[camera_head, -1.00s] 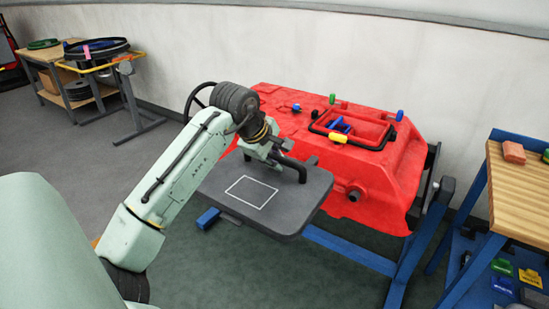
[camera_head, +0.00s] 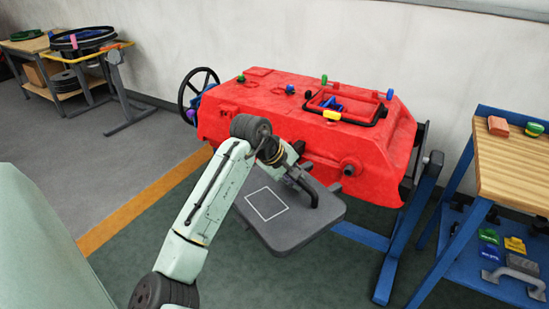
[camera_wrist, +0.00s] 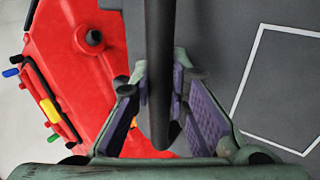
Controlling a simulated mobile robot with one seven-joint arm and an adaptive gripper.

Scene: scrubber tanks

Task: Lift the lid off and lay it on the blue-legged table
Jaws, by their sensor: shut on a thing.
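The lid (camera_head: 285,228) is a dark grey rounded panel with a white square outline and a dark bar handle (camera_head: 313,190). It hangs in front of the red tank (camera_head: 265,110), apart from the tabletop. My gripper (camera_head: 303,180) is shut on the lid's handle. In the wrist view, the dark handle (camera_wrist: 160,70) passes between my purple-padded fingers (camera_wrist: 165,105), with the lid's grey face (camera_wrist: 215,35) behind. The blue-legged table (camera_head: 505,170) has a wooden top and stands at the right.
A brick-like block (camera_head: 498,126) and a green object (camera_head: 533,130) lie at the tabletop's back; its front is clear. The lower blue shelf (camera_head: 475,262) holds several small objects. The tank's blue stand (camera_head: 395,250) lies between lid and table. Another workbench (camera_head: 30,45) stands far left.

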